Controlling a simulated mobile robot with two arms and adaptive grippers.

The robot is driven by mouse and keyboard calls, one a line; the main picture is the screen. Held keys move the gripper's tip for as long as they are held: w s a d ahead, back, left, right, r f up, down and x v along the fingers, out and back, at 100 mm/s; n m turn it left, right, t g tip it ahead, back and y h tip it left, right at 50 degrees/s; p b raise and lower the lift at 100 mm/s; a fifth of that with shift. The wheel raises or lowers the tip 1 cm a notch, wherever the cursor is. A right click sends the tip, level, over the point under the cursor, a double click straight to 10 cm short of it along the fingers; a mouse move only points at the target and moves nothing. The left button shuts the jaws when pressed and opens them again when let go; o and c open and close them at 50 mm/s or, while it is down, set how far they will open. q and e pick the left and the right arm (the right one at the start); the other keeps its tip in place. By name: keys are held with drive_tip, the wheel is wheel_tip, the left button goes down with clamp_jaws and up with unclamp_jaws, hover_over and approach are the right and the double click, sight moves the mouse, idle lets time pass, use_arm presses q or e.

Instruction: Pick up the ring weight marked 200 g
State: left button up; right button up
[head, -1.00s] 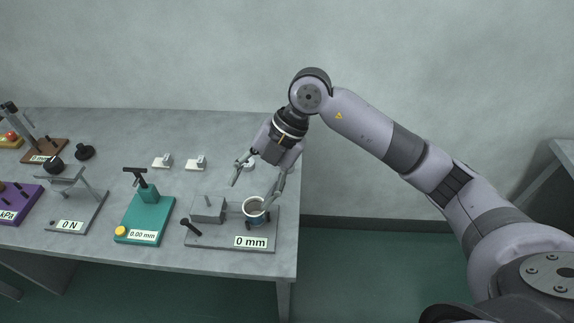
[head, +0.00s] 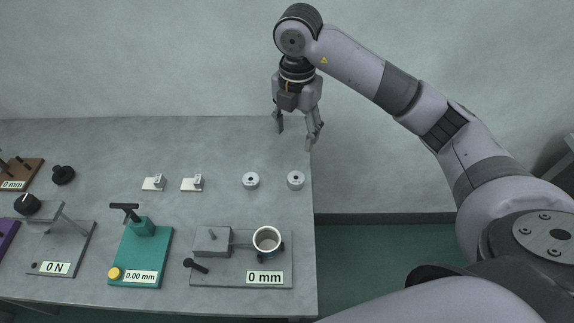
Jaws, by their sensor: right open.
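Two small pale ring weights lie flat on the table near its right edge: a left ring weight (head: 251,181) and a right ring weight (head: 296,180). Each has a dark spot at its centre. Their markings are too small to read, so I cannot tell which is 200 g. My right gripper (head: 298,137) points down with its fingers spread, empty. In the picture it is above the right ring weight, apart from both. My left gripper is not in view.
In front of the weights stands a grey fixture (head: 225,273) labelled 0 mm, holding a cup (head: 267,239). A green gauge stand (head: 140,258) and a 0 N stand (head: 70,240) are further left. Two small white blocks (head: 153,183) (head: 192,184) lie left of the weights.

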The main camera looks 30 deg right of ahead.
wheel_tip(320, 180, down, 2)
drive_tip(key=p, duration=0.2)
approach(295, 176)
drive_tip(key=shift+s+a+f, duration=0.4)
drive_tip(key=shift+s+f, duration=0.05)
drive_tip(key=shift+s, duration=0.15)
drive_tip(key=shift+w+f, duration=0.1)
drive_tip(key=shift+f, duration=1.45)
drive_tip(key=f, duration=0.1)
drive_tip(key=f+p, duration=0.1)
drive_tip(key=f, duration=0.1)
drive_tip(key=shift+d+f, duration=0.2)
drive_tip(key=shift+f, duration=0.1)
drive_tip(key=shift+f+p, duration=0.3)
drive_tip(key=shift+f, duration=0.3)
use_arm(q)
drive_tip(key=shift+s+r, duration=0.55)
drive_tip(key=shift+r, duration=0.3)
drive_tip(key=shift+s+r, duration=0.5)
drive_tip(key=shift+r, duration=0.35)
use_arm(e)
drive_tip(key=shift+w, duration=0.1)
clamp_jaws()
